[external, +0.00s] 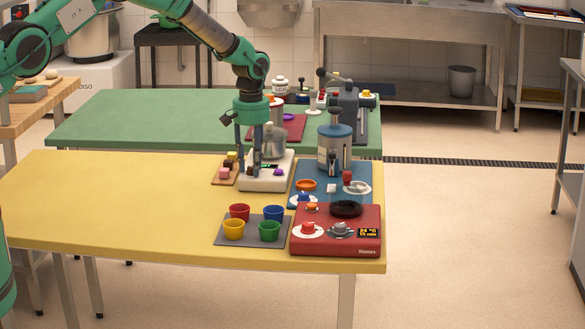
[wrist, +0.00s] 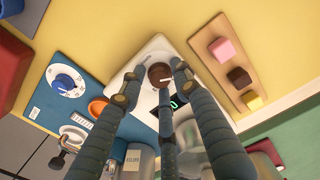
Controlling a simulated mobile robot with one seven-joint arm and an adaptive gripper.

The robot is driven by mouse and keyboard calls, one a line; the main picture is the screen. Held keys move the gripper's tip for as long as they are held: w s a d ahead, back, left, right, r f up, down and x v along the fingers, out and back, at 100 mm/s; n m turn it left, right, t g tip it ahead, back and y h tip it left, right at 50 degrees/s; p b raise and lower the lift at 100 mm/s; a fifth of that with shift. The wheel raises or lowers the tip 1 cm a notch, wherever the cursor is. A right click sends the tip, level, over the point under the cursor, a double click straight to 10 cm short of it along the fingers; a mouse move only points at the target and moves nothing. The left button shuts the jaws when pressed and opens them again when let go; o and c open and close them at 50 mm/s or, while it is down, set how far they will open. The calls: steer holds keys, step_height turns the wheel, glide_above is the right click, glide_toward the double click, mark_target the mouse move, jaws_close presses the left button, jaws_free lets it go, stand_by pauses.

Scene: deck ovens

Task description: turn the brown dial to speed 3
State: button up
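The brown dial (wrist: 159,74) is a round knob with a white pointer mark, on top of the white appliance (wrist: 155,50). The appliance also shows in the external view (external: 262,185), and a small green-lit display (wrist: 174,102) sits beside the dial. My three-fingered gripper (wrist: 160,78) points down over the dial. Its fingers are spread, with one fingertip left of the dial, one right and one below it in the wrist view. Small gaps seem to show at the sides; contact is not clear. In the external view my gripper (external: 256,150) largely hides the dial.
A wooden board (external: 218,181) with pink, brown and yellow cubes lies beside the appliance. A blue base (wrist: 40,103) with a blue dial (wrist: 66,82) and an orange ring (wrist: 97,107) is close on the other side. A red hotplate (external: 310,245) and cup tray (external: 222,236) stand at the front.

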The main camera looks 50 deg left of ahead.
jaws_close()
steer(key=shift+m, duration=0.4)
steer(key=m+b, duration=0.1)
steer(key=m, duration=0.3)
steer(key=shift+b, duration=0.3)
steer(key=m+b, duration=0.1)
steer(key=m, duration=0.4)
steer(key=shift+m, duration=0.3)
steer(key=m, duration=0.6)
steer(key=shift+b, duration=0.4)
steer(key=m, duration=0.6)
